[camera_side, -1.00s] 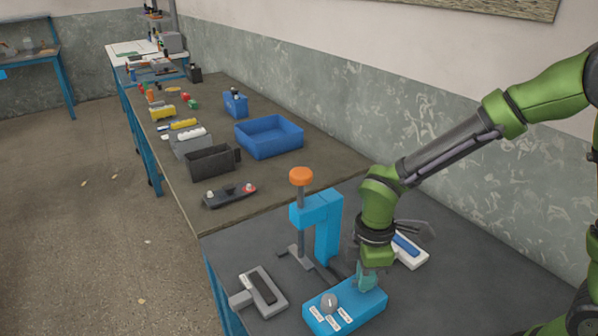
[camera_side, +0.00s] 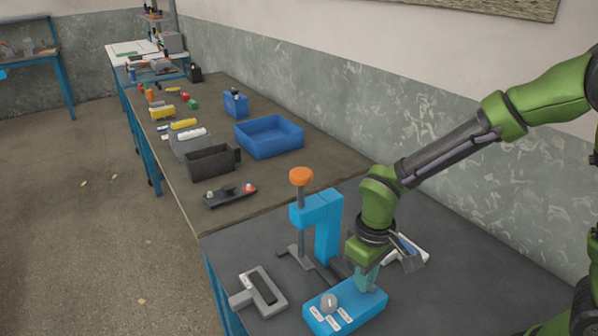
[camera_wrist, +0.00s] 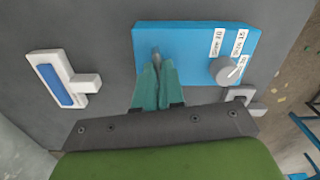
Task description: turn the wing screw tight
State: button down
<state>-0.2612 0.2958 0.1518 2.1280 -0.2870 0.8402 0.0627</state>
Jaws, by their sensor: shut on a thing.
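A blue box (camera_side: 345,308) stands on the dark near table, with a round grey dial (camera_side: 329,302) and several white labels on top; it also shows in the wrist view (camera_wrist: 187,72). My gripper (camera_side: 367,280) points down at the box's right part in the side view. Its teal fingers (camera_wrist: 157,82) are shut on the wing screw (camera_wrist: 156,56), a grey sliver between the fingertips in the wrist view. Most of the screw is hidden by the fingers, and in the side view I cannot see it.
A blue press with an orange knob (camera_side: 301,177) stands behind the box. A grey device with a black inset (camera_side: 261,286) lies to its left. A white device with a blue strip (camera_wrist: 59,82) lies beyond my gripper. The far table holds a blue tray (camera_side: 269,147) and a dark bin.

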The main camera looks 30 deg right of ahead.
jog(key=shift+m, duration=0.9)
jog(key=shift+r, duration=0.1)
jog(key=c, duration=1.2)
grip_release()
jog(key=shift+c, duration=0.2)
notch_tip(320, 180, up, 17)
jog(key=s+d+r+m+t+y, duration=0.1)
jog(key=s+d+m+t+y, duration=0.1)
jog(key=s+d+m+t, duration=0.2)
jog(key=s+d+t, duration=0.3)
jog(key=s+d, duration=0.1)
jog(key=d, duration=0.2)
jog(key=shift+r, duration=0.15)
